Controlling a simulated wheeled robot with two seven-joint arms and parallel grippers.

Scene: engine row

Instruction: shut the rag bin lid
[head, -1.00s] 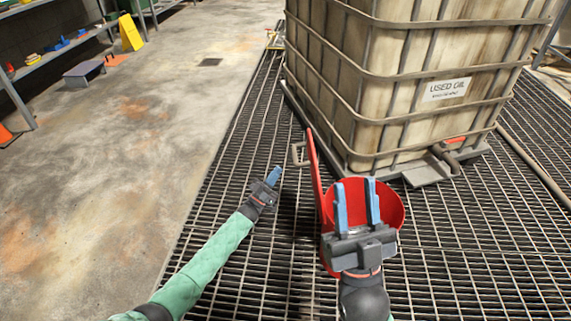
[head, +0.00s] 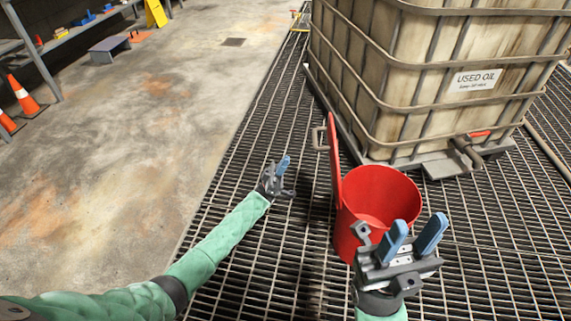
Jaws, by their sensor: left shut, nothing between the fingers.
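The red rag bin (head: 352,222) stands on the floor grating with its round mouth open and its inside showing empty. Its red lid (head: 335,160) stands upright on edge at the bin's left side, with a grey handle (head: 319,139) on the lid's left face. My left gripper (head: 284,163) is shut and empty, left of the lid and apart from it. My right gripper (head: 415,234) is open, its blue fingers spread, at the bin's near right. It hides part of the bin's front; whether it touches the bin I cannot tell.
A caged used oil tank (head: 400,90) stands close behind the bin, with a valve (head: 467,150) low at its front. Bare grating lies to the left and right. Orange cones (head: 24,96), a shelf and a yellow floor sign (head: 155,13) are far left.

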